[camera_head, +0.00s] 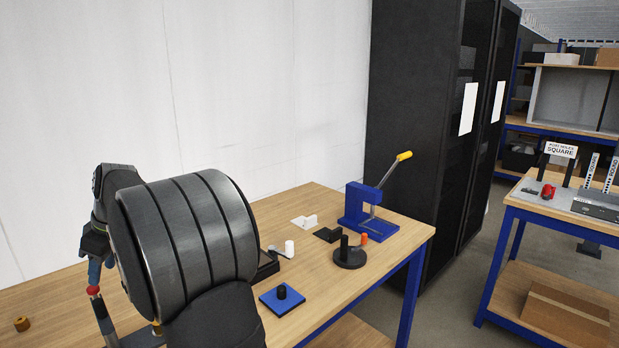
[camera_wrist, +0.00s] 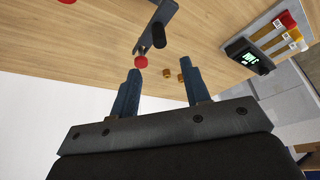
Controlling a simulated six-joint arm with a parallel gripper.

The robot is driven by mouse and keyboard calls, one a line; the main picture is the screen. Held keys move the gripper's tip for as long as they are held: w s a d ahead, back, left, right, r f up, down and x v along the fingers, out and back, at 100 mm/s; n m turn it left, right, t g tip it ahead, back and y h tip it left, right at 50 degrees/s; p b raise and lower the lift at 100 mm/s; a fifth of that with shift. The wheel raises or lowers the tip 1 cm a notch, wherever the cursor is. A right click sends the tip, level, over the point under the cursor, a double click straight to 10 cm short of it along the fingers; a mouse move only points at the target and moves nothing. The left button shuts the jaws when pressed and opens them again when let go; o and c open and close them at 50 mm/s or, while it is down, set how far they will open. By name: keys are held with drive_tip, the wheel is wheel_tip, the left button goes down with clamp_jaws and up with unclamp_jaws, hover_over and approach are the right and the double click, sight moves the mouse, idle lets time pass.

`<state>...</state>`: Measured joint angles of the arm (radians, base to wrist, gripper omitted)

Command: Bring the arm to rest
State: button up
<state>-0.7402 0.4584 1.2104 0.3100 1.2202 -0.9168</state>
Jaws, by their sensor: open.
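My gripper (camera_wrist: 163,82) shows in the wrist view with its two blue fingers spread apart and nothing held between them. In the head view my gripper (camera_head: 96,268) is at the left, above the wooden table (camera_head: 335,262), pointing down and partly hidden by my own large dark arm link. A red knob (camera_wrist: 140,62) on a grey tool with a black handle (camera_wrist: 159,36) lies beyond the left fingertip in the wrist view. I cannot tell how far the fingertips are from it. Small brass pieces (camera_wrist: 181,77) show beyond the gap between the fingers.
A blue lever press (camera_head: 362,208) with a yellow grip, a blue plate with a black peg (camera_head: 282,298) and a round black stand (camera_head: 350,257) occupy the table's right part. A black rack cabinet (camera_head: 415,120) stands behind. A device with a lit display (camera_wrist: 250,56) shows in the wrist view.

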sight(99, 301)
drive_tip(key=x, duration=1.2)
drive_tip(key=shift+s+f, duration=0.1)
drive_tip(key=shift+f, duration=0.15)
drive_tip(key=shift+m, duration=0.3)
drive_tip(key=shift+w+d+m+t, duration=0.2)
drive_tip(key=shift+m+t, duration=0.15)
drive_tip(key=shift+m, duration=0.45)
drive_tip(key=shift+w+d+m+t, duration=0.15)
drive_tip(key=shift+d+m+t, duration=0.15)
drive_tip(key=shift+m, duration=0.5)
drive_tip(key=shift+w+d+m+t, duration=0.15)
drive_tip(key=shift+m+t, duration=0.2)
drive_tip(key=shift+m, duration=0.45)
drive_tip(key=shift+h, duration=0.3)
drive_tip(key=n, duration=0.1)
drive_tip(key=n+g, duration=0.1)
drive_tip(key=a+n, duration=0.1)
drive_tip(key=n, duration=0.1)
drive_tip(key=shift+s+g, duration=0.25)
drive_tip(key=shift+g, duration=0.05)
drive_tip(key=shift+s+a+r+n, duration=0.1)
drive_tip(key=shift+s+r+n, duration=0.1)
drive_tip(key=shift+n, duration=0.5)
drive_tip(key=v, duration=0.8)
drive_tip(key=shift+w, duration=0.2)
